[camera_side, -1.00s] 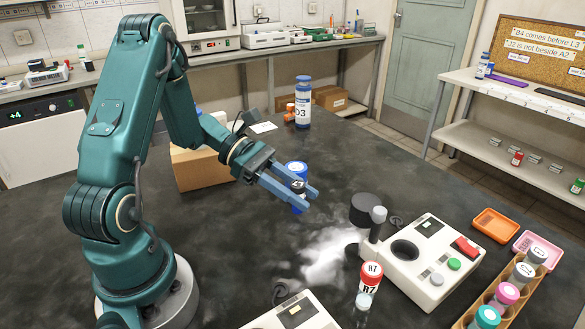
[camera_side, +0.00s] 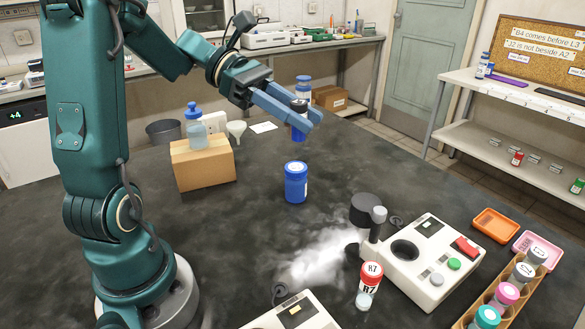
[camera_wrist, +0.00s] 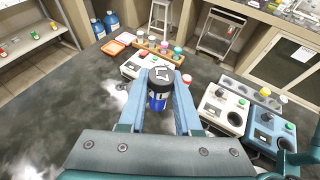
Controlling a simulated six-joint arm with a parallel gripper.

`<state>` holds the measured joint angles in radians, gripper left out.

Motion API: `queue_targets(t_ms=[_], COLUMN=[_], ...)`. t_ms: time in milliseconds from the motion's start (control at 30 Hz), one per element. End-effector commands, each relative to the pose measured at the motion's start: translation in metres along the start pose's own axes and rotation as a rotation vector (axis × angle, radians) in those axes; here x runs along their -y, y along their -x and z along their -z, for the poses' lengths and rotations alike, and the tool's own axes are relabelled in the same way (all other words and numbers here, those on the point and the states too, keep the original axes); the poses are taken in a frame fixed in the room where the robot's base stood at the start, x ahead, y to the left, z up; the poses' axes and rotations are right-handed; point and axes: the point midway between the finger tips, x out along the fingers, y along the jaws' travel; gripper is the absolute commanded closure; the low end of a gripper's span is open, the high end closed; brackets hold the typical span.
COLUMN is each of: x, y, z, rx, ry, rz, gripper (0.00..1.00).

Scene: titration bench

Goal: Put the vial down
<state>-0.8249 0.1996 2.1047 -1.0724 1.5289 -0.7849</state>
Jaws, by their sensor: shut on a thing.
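My gripper (camera_side: 301,112) is shut on a blue vial (camera_side: 299,134) with a dark cap, held high above the bench. In the wrist view, the vial (camera_wrist: 157,103) is between both fingers, its black cap with a pale mark facing the camera. The vial looks about upright. A blue jar (camera_side: 295,184) with a blue lid stands on the dark bench (camera_side: 240,225), below the held vial in the side view and apart from it.
A red-capped R7 vial (camera_side: 369,287) stands near a white device (camera_side: 424,285) with a round well. A wooden rack (camera_side: 505,315) of capped vials, an orange tray (camera_side: 496,224) and a pink tray (camera_side: 529,238) are at right. A cardboard box (camera_side: 204,168) stands at left. White vapour or powder spreads mid-bench.

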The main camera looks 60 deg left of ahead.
Motion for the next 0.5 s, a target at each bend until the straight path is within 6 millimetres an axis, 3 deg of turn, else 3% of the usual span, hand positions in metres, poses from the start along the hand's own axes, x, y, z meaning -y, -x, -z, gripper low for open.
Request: queue_targets(t_ms=[300,500], x=[0.052,0.091], y=[-0.025,-0.030], z=[0.024,0.045], rx=[0.001,0.002], ry=[-0.135,-0.256], rz=[0.344,0.637], gripper=[1.00,1.00])
